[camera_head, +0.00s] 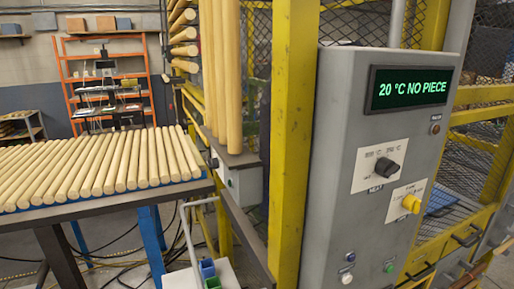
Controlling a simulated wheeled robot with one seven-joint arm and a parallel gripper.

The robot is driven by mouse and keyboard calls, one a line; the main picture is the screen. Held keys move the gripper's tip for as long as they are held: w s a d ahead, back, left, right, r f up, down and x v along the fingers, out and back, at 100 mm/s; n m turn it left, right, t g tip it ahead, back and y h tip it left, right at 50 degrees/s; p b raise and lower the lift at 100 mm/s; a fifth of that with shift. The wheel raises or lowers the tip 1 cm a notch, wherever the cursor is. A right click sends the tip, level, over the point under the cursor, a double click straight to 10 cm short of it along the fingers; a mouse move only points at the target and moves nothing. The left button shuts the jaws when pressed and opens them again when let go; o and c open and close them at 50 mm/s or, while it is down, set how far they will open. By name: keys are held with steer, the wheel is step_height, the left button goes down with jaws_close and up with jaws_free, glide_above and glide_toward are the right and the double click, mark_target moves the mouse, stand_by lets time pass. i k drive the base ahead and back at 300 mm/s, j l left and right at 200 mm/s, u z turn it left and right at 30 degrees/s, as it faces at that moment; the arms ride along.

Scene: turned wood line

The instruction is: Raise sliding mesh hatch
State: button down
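Black wire mesh in yellow frames shows behind and beside the grey control cabinet (345,140). A mesh section (345,28) is at the top, left of the grey upright. On the right, yellow framing (485,222) carries black handles (468,237) low down, with mesh above it. I cannot tell which section is the sliding hatch, or whether it is up or down; the cabinet hides part of the mesh. My gripper is not in view.
The cabinet display (412,88) reads "20 °C NO PIECE". A yellow post (292,130) stands left of the cabinet. Wooden rods (110,165) lie on a table at left; more stand upright (222,75). An orange shelf (72,75) is behind. Cables lie on the floor.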

mark_target(474, 175)
steer(key=z, duration=1.5)
steer(key=i+l+u, duration=0.45)
steer(key=l+u, duration=0.25)
steer(key=i+l+u, duration=0.2)
steer(key=l+u, duration=0.15)
steer(key=i+l+u, duration=0.1)
steer(key=l+u, duration=0.6)
steer(key=l, duration=0.2)
steer(key=l+u, duration=0.35)
steer(key=l, duration=0.1)
